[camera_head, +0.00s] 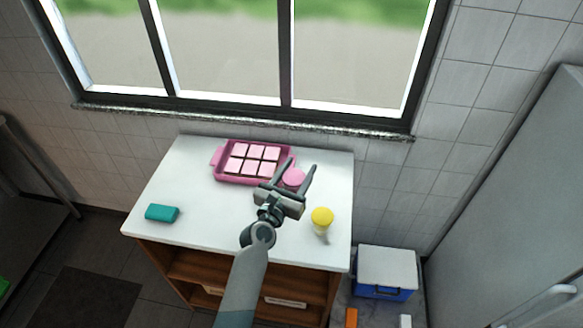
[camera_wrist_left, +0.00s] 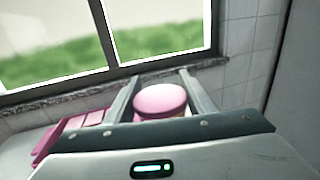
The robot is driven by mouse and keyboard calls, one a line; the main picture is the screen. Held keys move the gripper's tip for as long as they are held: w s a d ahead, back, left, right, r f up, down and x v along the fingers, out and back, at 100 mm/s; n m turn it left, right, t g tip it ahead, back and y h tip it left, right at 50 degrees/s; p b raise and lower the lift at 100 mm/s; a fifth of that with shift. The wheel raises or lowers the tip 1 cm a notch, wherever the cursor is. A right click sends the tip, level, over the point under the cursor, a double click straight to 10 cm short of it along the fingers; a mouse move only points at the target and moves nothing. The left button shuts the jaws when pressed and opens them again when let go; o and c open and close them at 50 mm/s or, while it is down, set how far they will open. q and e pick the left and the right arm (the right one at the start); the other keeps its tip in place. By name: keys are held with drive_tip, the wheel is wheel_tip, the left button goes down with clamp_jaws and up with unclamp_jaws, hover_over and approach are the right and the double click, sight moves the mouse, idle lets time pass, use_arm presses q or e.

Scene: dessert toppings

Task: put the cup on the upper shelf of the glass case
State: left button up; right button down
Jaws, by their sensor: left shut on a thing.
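A round pink-topped thing, likely the cup (camera_head: 294,177), sits between the two fingers of my left gripper (camera_head: 301,166), above or at the right end of the pink tray. In the left wrist view the cup (camera_wrist_left: 161,101) shows its domed pink top and a little tan side below it; the rest is hidden behind the gripper body. My left gripper is shut on it. I cannot tell whether the cup touches the table. My right gripper is not in view. No glass case shows in these frames.
The white table (camera_head: 190,185) holds a pink tray (camera_head: 216,158) of pink squares, a teal block (camera_head: 162,213) and a yellow-capped bottle (camera_head: 322,218) right of my arm. A window (camera_head: 240,50) is behind. A blue-and-white cooler (camera_head: 386,272) stands at lower right. The table's left part is mostly clear.

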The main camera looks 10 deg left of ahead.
use_arm(q)
drive_tip(key=shift+a, duration=0.1)
idle(0.5)
drive_tip(key=shift+s+a+f+b, duration=0.15)
drive_tip(key=shift+a+b, duration=0.05)
drive_tip(key=shift+b, duration=0.1)
drive_tip(key=s+a+m+h+b, duration=0.1)
drive_tip(key=s+a+b, duration=0.5)
drive_tip(key=s, duration=0.3)
drive_tip(key=s+a+r+m+g+h+b, duration=0.1)
drive_tip(key=s+a+h+b, duration=0.1)
drive_tip(key=s+a+b, duration=0.4)
drive_tip(key=s+a, duration=0.1)
drive_tip(key=s, duration=0.2)
drive_tip(key=shift+s+a+r+h+b, duration=0.15)
drive_tip(key=shift+s+h+b, duration=0.15)
drive_tip(key=shift+s+b, duration=0.1)
